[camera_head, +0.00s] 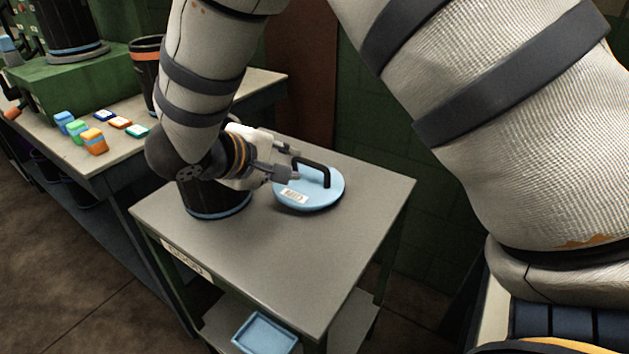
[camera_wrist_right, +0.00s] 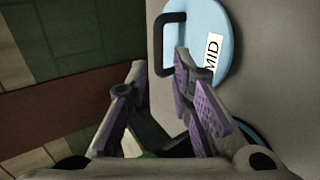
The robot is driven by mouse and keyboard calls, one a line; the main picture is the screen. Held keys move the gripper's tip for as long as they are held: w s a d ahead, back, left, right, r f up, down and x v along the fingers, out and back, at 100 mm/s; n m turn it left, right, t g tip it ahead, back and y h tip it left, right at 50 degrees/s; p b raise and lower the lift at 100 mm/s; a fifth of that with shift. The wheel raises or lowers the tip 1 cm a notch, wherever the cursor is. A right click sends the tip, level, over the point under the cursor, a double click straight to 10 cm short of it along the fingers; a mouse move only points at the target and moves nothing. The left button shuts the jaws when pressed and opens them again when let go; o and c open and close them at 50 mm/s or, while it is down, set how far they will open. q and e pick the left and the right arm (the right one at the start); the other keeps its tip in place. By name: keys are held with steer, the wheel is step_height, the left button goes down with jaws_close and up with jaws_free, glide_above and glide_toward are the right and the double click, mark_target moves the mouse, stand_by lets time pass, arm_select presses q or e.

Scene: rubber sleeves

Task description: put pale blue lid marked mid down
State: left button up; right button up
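The pale blue round lid (camera_head: 322,197) lies flat on the grey top of the small table (camera_head: 290,260). It has a black arched handle (camera_head: 313,166) and a white label. In the right wrist view the lid (camera_wrist_right: 224,25) shows with its label reading MID. My right gripper (camera_head: 291,163) is just left of the handle, with its fingers apart and nothing between them. In the wrist view the handle (camera_wrist_right: 160,45) is just beyond the spread fingertips. My left gripper is not in view.
A dark canister with a blue band (camera_head: 215,203) stands on the same table, partly hidden under my right gripper. A blue tray (camera_head: 264,333) is on the lower shelf. The left bench (camera_head: 95,160) holds several small coloured boxes. The table's front is clear.

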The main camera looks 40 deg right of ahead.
mark_target(308, 163)
steer(key=x, duration=0.9)
steer(key=shift+w+d+f, duration=0.1)
steer(key=shift+w+d, duration=0.1)
steer(key=shift+w, duration=0.15)
jaws_close()
